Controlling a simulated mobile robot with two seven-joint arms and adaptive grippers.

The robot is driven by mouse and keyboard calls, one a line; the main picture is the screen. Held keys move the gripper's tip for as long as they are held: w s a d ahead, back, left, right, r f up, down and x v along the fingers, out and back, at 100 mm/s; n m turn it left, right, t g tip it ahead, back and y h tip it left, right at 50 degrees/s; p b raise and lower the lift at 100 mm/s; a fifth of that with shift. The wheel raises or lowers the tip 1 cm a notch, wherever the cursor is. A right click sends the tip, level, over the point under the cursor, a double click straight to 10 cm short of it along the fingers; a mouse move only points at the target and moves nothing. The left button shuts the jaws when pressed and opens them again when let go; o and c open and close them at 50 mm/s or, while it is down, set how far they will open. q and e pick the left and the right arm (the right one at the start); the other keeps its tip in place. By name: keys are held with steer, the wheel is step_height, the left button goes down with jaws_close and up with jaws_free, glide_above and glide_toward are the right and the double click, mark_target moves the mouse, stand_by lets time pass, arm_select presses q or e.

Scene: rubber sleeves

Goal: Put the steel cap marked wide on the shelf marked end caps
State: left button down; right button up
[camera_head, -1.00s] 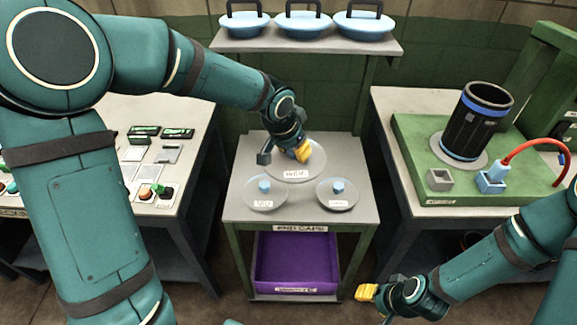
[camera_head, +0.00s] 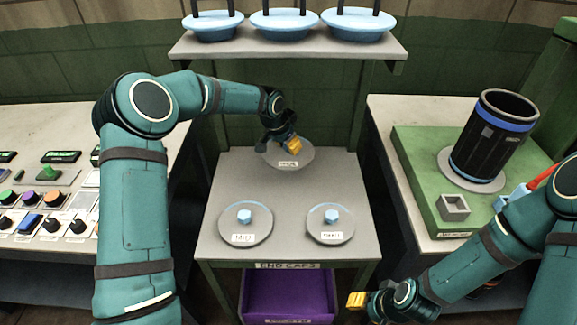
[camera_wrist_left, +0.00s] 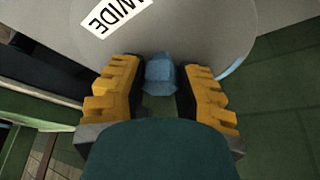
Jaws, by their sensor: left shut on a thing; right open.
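The steel cap marked wide (camera_head: 300,160) is a grey disc with a white label and a blue knob (camera_wrist_left: 160,75). My left gripper (camera_head: 283,142) is shut on that knob, its yellow fingers on both sides in the left wrist view (camera_wrist_left: 160,85). The cap appears over the back edge of the shelf marked end caps (camera_head: 285,200); I cannot tell whether it touches the surface. Two smaller labelled caps with blue knobs, left (camera_head: 246,232) and right (camera_head: 330,230), lie near the shelf's front. My right gripper (camera_head: 357,300) is open and empty, low at the front right.
An upper shelf (camera_head: 285,47) carries three blue lids. A purple bin (camera_head: 290,293) sits below the end caps shelf. A control bench (camera_head: 60,190) stands left. A green platform (camera_head: 420,190) with a black cylinder (camera_head: 490,140) stands right. The shelf's middle is bare.

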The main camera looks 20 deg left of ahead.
mark_target(286, 154)
arm_select(q)
steer(key=shift+w+f+b, duration=0.1)
steer(key=shift+f+b, duration=0.35)
steer(key=shift+f, duration=2.55)
steer(key=shift+f, duration=0.15)
steer(key=c, duration=0.7)
jaws_free()
steer(key=shift+c, duration=0.2)
steer(key=p+v, duration=0.2)
steer(key=v, duration=0.9)
steer(key=shift+s+r, duration=0.25)
steer(key=shift+r, duration=0.35)
